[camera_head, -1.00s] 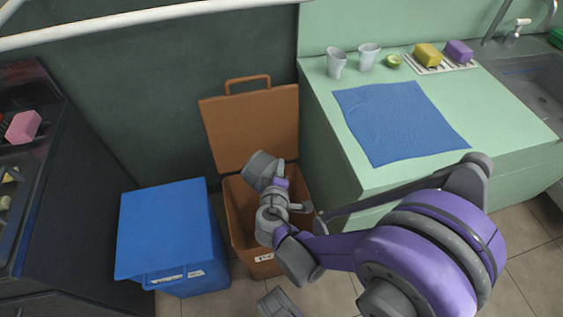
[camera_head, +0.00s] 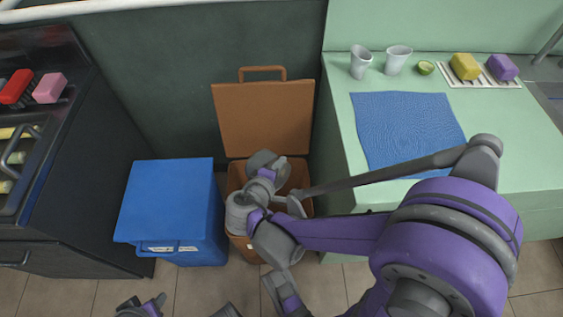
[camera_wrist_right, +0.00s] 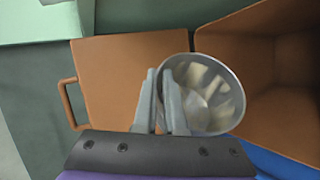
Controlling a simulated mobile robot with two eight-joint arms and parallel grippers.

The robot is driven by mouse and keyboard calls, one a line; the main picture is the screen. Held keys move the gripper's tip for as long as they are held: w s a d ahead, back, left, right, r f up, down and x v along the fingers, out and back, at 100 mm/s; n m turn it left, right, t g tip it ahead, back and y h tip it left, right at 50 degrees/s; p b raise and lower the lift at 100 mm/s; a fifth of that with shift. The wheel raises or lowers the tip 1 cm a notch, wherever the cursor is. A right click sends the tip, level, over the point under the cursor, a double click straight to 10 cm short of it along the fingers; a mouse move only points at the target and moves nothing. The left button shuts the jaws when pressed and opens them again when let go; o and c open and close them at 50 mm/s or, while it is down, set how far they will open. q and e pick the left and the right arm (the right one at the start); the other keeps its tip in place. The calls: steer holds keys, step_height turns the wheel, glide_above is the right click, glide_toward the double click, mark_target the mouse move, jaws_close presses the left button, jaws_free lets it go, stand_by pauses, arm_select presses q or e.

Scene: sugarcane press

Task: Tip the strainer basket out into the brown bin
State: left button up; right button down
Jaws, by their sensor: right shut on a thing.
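The brown bin (camera_head: 251,246) stands on the floor with its lid (camera_head: 264,116) swung up against the wall. In the right wrist view the strainer basket (camera_wrist_right: 238,103) is a round grey metal cup holding several pale chunks. My right gripper (camera_wrist_right: 166,100) is shut on its near side wall. In the head view the basket (camera_head: 266,160) is a small grey shape above the back of the bin's opening, by the lid's lower edge. My right wrist covers much of that opening. Grey and purple parts at the bottom edge may be my left gripper (camera_head: 140,306); its jaws are unclear.
A closed blue bin (camera_head: 168,205) stands close to the left of the brown one. The green counter (camera_head: 345,140) rises to the right, with a blue cloth (camera_head: 405,125), cups and sponges on it. A dark cabinet (camera_head: 95,170) stands at far left.

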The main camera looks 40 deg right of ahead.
mark_target(268, 156)
steer(key=shift+w+a+r+n+g, duration=0.1)
steer(key=shift+w+r+n+g, duration=0.2)
steer(key=shift+w+r+g, duration=0.1)
steer(key=w+n+g, duration=0.2)
steer(key=g, duration=0.1)
steer(key=w+n+g, duration=0.1)
steer(key=w, duration=0.1)
steer(key=shift+a+g, duration=0.3)
steer(key=shift+g, duration=0.1)
steer(key=w+n+g+b, duration=0.1)
steer(key=w+f+n+g+b, duration=0.1)
steer(key=g, duration=0.1)
steer(key=w+n+g+h+b, duration=0.1)
steer(key=b, duration=0.1)
steer(key=shift+w+a+f+n+g, duration=0.1)
steer(key=shift+a+f+n+g, duration=0.1)
steer(key=shift+f+n+g, duration=0.15)
steer(key=shift+w+n+g+h+b, duration=0.25)
steer(key=shift+n+g+h+b, duration=0.25)
steer(key=shift+b, duration=0.25)
steer(key=shift+a, duration=0.1)
